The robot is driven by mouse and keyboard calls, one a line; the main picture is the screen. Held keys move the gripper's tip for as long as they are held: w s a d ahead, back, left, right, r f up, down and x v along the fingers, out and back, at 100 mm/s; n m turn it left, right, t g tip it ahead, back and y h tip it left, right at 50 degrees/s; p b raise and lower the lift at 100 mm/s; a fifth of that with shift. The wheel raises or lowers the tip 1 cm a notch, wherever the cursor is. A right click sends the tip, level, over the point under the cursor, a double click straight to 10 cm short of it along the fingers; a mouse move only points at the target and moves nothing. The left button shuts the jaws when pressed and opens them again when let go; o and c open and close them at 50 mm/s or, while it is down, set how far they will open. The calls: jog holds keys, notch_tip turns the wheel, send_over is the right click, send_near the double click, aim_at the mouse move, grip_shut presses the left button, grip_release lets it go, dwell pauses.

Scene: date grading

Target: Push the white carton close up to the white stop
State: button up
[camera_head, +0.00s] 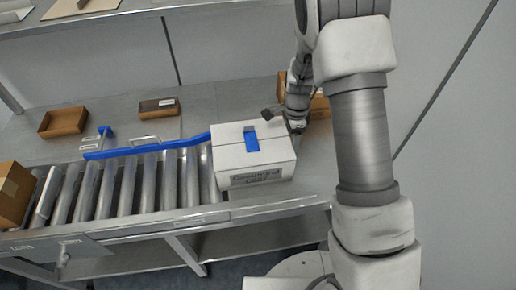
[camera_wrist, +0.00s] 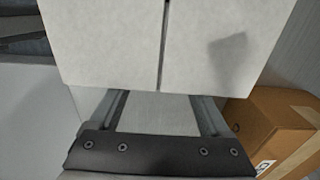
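My gripper (camera_head: 296,124) is low at the carton's right rear corner. In the wrist view, the carton's pale top (camera_wrist: 110,45) with a dark seam fills the upper part. The two fingers of my gripper (camera_wrist: 160,100) are spread apart with nothing between them, their tips at the carton's edge; I cannot tell whether they touch. A pale bar (camera_head: 45,196) across the rollers at far left looks like the white stop.
Bare rollers (camera_head: 148,185) lie between carton and bar, with a blue rail (camera_head: 140,150) along the back. A brown carton (camera_head: 12,190) stands at far left. Another brown box (camera_wrist: 275,130) is beside my gripper.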

aim_at(275, 138)
jog(key=shift+s+a+p, duration=0.15)
jog(key=shift+s+a, duration=0.05)
jog(key=shift+a, duration=0.65)
jog(key=shift+s+a+p, duration=0.1)
jog(key=shift+s+a, duration=0.1)
jog(key=shift+a, duration=0.6)
jog(key=shift+s+a+p, duration=0.15)
jog(key=shift+s+a, duration=0.05)
jog(key=shift+a, duration=0.65)
jog(key=shift+s+a+p, duration=0.15)
jog(key=shift+s+a, duration=0.05)
jog(key=shift+a, duration=0.6)
jog(key=shift+s+a+p, duration=0.1)
jog(key=shift+s+a, duration=0.05)
jog(key=shift+a, duration=0.65)
jog(key=shift+s+a+p, duration=0.15)
jog(key=shift+s+a, duration=0.05)
jog(key=shift+a, duration=0.7)
jog(key=shift+s+a+p, duration=0.15)
jog(key=shift+s+a, duration=0.05)
jog(key=shift+a, duration=0.6)
jog(key=shift+s+a+p, duration=0.15)
jog(key=shift+a, duration=0.6)
jog(key=shift+s+a+p, duration=0.15)
jog(key=shift+s+a, duration=0.05)
jog(key=shift+a, duration=0.7)
